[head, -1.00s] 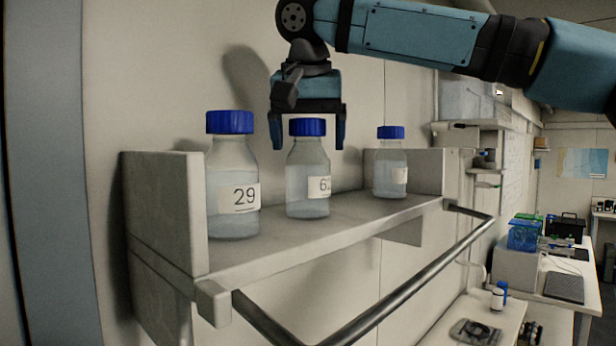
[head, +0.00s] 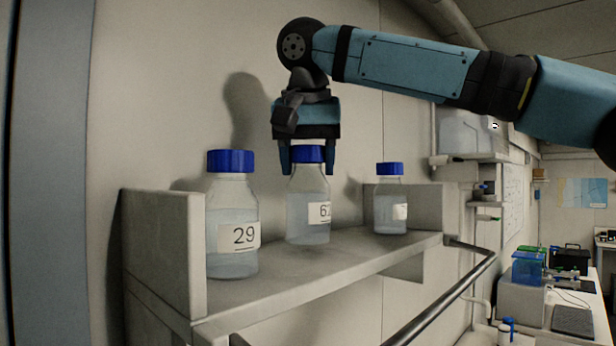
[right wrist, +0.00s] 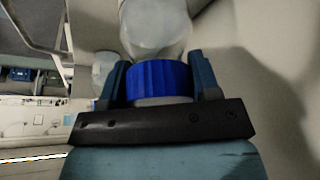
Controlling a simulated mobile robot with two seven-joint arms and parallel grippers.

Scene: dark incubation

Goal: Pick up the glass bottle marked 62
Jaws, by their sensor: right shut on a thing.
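The glass bottle marked 62 (head: 303,226) is the middle one of three clear bottles with blue caps; its label shows a 6 and part of a second digit. My right gripper (head: 307,169) comes from above and is shut on its blue cap. The bottle hangs upright, slightly above the shelf (head: 290,280). In the right wrist view the blue cap (right wrist: 158,80) sits between the two fingers. My left gripper is not in view.
A bottle marked 29 (head: 232,245) stands to the left on the shelf, and another bottle (head: 390,208) to the right, its label unreadable. The shelf has raised end walls and a metal rail (head: 440,300) in front. The wall is close behind.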

